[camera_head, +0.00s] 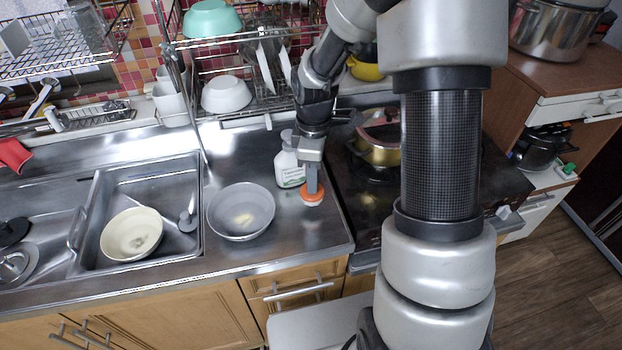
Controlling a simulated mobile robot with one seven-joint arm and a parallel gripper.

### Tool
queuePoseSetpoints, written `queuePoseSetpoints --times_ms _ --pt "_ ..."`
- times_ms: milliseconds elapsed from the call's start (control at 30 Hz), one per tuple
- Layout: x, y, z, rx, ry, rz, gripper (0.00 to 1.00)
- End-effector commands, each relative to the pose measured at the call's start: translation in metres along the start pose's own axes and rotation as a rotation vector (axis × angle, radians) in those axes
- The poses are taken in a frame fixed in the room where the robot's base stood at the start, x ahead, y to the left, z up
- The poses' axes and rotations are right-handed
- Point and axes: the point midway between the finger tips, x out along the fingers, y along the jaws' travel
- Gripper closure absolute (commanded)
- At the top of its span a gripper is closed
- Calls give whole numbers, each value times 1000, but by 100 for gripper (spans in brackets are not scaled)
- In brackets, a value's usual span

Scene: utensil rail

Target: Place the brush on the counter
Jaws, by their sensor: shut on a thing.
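The brush (312,197) has an orange head with a pale underside and is at the right part of the steel counter (307,235). My gripper (311,181) points down and is shut on the brush from above; its fingers hide most of the upper part. The brush head is at or just above the counter surface; I cannot tell whether it touches. A white soap bottle (289,166) stands just left of and behind my gripper.
A metal bowl (241,211) stands left of the brush. The sink (150,190) holds a cream bowl (131,234). The stove with a gold pot (379,150) is to the right. A dish rack (240,70) stands behind. The counter in front of the brush is clear.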

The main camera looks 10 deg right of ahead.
Motion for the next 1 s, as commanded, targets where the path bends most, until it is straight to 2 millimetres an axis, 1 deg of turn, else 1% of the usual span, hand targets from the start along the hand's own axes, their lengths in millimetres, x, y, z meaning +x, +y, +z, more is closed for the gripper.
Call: queuePoseSetpoints --times_ms 67,267,300,400,500,767,867,900,967,1000 --pt "0 9 -4 0 0 1 100" --pt "0 21 -9 0 0 0 100" --pt "4 22 -9 0 -1 -1 100" --pt "22 20 -8 -1 -2 -4 100" --pt "34 21 -9 -1 -1 -2 100" --pt "35 21 -9 0 0 1 100" --pt "39 21 -9 0 0 0 100" --pt "39 21 -9 0 0 0 80" --pt "38 21 -9 0 0 0 70" --pt "38 21 -9 0 0 0 63"
